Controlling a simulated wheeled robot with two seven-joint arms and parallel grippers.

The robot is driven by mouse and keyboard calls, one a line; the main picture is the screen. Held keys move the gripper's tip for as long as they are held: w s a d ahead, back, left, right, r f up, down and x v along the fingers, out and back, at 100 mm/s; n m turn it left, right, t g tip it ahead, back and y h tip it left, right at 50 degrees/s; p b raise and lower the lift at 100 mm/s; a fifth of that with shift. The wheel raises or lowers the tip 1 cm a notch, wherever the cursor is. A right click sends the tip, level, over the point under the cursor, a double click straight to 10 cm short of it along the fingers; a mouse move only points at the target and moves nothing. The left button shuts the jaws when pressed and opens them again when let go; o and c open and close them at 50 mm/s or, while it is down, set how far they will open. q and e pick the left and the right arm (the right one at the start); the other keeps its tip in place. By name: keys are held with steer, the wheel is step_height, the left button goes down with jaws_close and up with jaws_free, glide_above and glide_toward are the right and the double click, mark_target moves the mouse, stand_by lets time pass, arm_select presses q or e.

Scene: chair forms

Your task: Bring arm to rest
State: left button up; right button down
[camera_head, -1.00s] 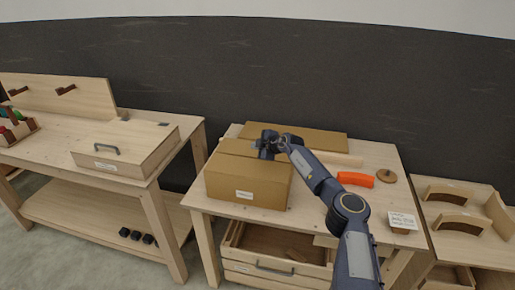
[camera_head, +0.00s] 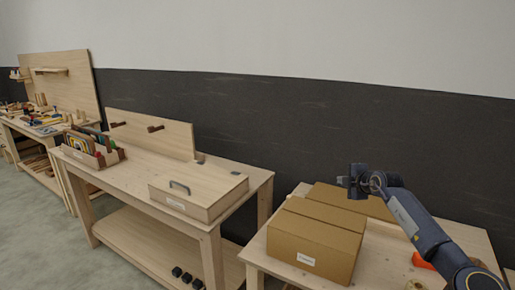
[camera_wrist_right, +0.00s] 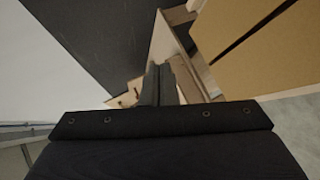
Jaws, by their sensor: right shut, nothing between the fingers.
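My right arm comes in from the lower right in the head view. Its gripper (camera_head: 346,182) is raised above the back of the cardboard box (camera_head: 315,241) on the right table. In the right wrist view my gripper's two fingers (camera_wrist_right: 158,86) lie together with nothing between them. The cardboard box also shows at the upper right of the right wrist view (camera_wrist_right: 240,35), apart from the fingers. My left gripper is not in view.
A middle workbench (camera_head: 140,172) holds a lidded wooden box (camera_head: 200,187) and a rack of colourful items (camera_head: 92,150). An orange object (camera_head: 422,263) lies under my arm on the right table. A flat cardboard piece (camera_head: 350,200) lies behind the cardboard box.

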steer(key=s+a+r+n+t, duration=0.2)
steer(key=s+a+r+n, duration=0.1)
steer(key=a+r+n, duration=0.5)
steer(key=s+a+r+n+t, duration=0.25)
steer(key=r+n, duration=0.25)
steer(key=r, duration=0.4)
steer(key=s+a+r+n+y, duration=0.3)
steer(key=s+a+r+n, duration=0.2)
steer(key=s+a+n, duration=0.45)
steer(key=s+a+f+n+g+y, duration=0.2)
steer(key=s+a+f+n+g, duration=0.1)
steer(key=s+n, duration=0.8)
steer(key=s+d+f+n+g+h, duration=0.2)
steer(key=s+d+f+n+g, duration=0.2)
steer(key=s+f+n, duration=0.5)
steer(key=s+d+f+n+g+h, duration=0.2)
steer(key=s+d+f+n+g, duration=0.2)
steer(key=s+f+n, duration=0.5)
steer(key=s+d+f, duration=0.1)
steer(key=s+f, duration=0.6)
steer(key=s, duration=0.5)
steer(key=shift+d+f, duration=0.2)
